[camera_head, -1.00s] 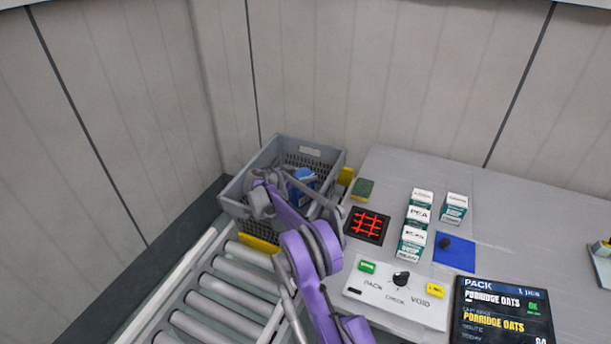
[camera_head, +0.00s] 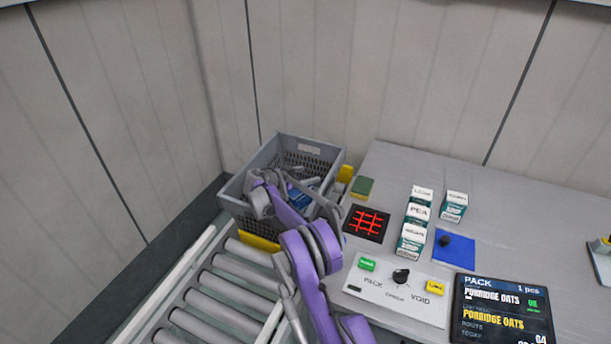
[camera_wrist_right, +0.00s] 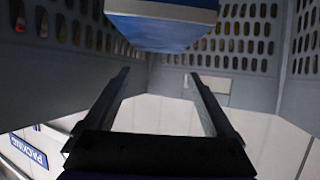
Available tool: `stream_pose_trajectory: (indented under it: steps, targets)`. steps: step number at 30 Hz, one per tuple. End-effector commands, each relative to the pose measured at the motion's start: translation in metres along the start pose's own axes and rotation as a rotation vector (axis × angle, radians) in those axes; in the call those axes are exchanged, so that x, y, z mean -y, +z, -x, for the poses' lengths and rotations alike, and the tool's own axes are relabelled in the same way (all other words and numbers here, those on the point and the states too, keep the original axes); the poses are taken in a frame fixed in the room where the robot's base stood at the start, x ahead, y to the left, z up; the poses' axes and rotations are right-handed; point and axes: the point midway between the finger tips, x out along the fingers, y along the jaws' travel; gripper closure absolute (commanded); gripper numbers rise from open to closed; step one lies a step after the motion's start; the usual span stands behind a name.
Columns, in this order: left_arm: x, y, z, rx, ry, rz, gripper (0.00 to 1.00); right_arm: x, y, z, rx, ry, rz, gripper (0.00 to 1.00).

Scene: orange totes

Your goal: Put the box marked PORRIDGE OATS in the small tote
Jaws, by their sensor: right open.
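A blue box (camera_head: 302,196) lies low inside the grey perforated tote (camera_head: 328,158) at the end of the rollers, partly hidden by my right arm. Its printing cannot be read. In the right wrist view the blue box (camera_wrist_right: 165,28) shows at the top, beyond and apart from the fingers. My right gripper (camera_wrist_right: 158,82) is open and empty, with its two fingers spread inside the tote walls. In the head view my right arm reaches over the tote and hides much of its near side. My left gripper is not in view.
Several white-and-green boxes (camera_head: 418,213) stand on the grey table, near a blue pad (camera_head: 454,250). A control panel (camera_head: 395,291) and a screen (camera_head: 500,312) reading PORRIDGE OATS are in front. A roller conveyor (camera_head: 225,290) runs up to the tote.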

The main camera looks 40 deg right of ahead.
Motion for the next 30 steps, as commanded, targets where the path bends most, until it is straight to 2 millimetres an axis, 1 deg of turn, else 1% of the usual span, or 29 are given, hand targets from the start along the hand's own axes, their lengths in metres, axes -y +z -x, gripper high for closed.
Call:
stream_pose_trajectory:
  steps: [4,7,8,10,15,18,21,24,30]
  targets:
    - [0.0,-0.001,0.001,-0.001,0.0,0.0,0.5,0.0,-0.003,0.001,0.0,0.0,0.0,0.1]
    - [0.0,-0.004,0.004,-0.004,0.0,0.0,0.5,0.0,-0.013,0.005,0.0,0.0,-0.001,0.1]
    - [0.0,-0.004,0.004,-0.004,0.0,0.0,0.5,0.001,-0.014,0.009,0.0,-0.001,0.0,0.1]
    - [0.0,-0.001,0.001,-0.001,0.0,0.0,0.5,0.0,-0.011,0.021,0.001,-0.001,0.002,0.1]
    - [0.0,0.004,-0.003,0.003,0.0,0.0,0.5,0.0,-0.01,0.053,0.0,-0.001,0.002,0.1]
    - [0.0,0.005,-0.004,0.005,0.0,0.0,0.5,0.0,-0.01,0.067,0.0,-0.001,0.002,0.1]
    - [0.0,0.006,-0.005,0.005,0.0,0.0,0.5,0.0,-0.011,0.075,0.0,0.0,0.001,0.1]
    - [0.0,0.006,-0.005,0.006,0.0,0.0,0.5,0.0,-0.011,0.079,0.0,0.0,0.0,0.1]
    - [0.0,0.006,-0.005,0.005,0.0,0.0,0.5,0.0,-0.011,0.08,0.0,0.0,0.0,0.1]
